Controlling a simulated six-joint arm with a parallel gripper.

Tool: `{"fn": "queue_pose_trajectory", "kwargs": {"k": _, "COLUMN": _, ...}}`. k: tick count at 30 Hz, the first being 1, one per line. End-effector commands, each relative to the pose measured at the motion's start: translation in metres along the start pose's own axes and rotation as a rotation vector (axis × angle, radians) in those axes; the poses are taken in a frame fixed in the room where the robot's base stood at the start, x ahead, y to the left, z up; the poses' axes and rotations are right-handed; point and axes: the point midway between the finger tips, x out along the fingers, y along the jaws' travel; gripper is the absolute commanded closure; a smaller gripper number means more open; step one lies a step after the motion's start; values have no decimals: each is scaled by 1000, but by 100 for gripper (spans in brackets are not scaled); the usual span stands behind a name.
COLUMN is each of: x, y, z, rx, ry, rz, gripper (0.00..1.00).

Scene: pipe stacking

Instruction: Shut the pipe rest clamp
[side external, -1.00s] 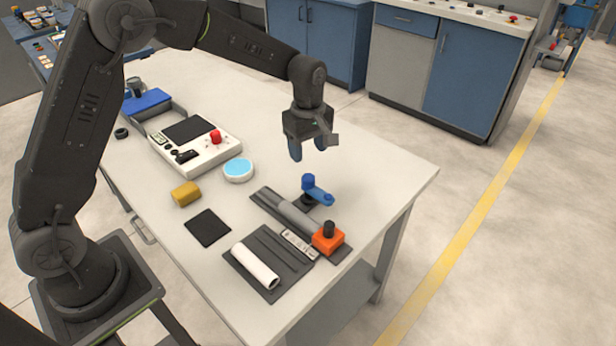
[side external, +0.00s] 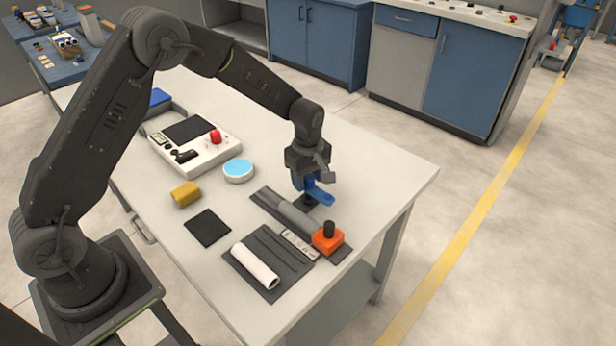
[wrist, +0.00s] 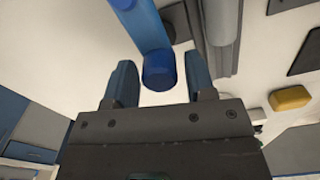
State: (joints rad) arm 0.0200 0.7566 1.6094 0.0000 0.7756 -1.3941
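The pipe rest clamp has a blue lever (side external: 319,194) on a dark post, beside a grey pipe (side external: 293,215) lying on a dark rest. In the wrist view the blue lever (wrist: 145,25) ends in a round blue knob (wrist: 159,72). My gripper (side external: 308,184) is lowered over the clamp and covers part of it in the side view. In the wrist view my gripper (wrist: 160,68) is open, with one finger on each side of the knob and a gap showing on both sides. The grey pipe (wrist: 222,25) lies to the right there.
An orange block (side external: 328,239) with a black knob stands at the near end of the rest. A white pipe (side external: 255,266) lies on a dark grooved tray. A black pad (side external: 208,228), yellow block (side external: 186,194) and blue-topped round dish (side external: 238,170) lie to the left. The table's right side is clear.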

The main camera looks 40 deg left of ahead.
Motion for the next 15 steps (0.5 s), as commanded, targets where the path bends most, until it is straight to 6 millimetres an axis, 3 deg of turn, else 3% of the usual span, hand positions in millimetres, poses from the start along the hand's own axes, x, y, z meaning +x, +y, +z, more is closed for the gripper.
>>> {"fn": "queue_pose_trajectory", "kwargs": {"k": 2, "x": 0, "y": 0, "z": 0, "rx": 0, "ry": 0, "rz": 0, "gripper": 57}}
{"fn": "queue_pose_trajectory", "kwargs": {"k": 15, "x": -1, "y": 0, "z": 0, "rx": 0, "ry": 0, "rz": 0, "gripper": 99}}
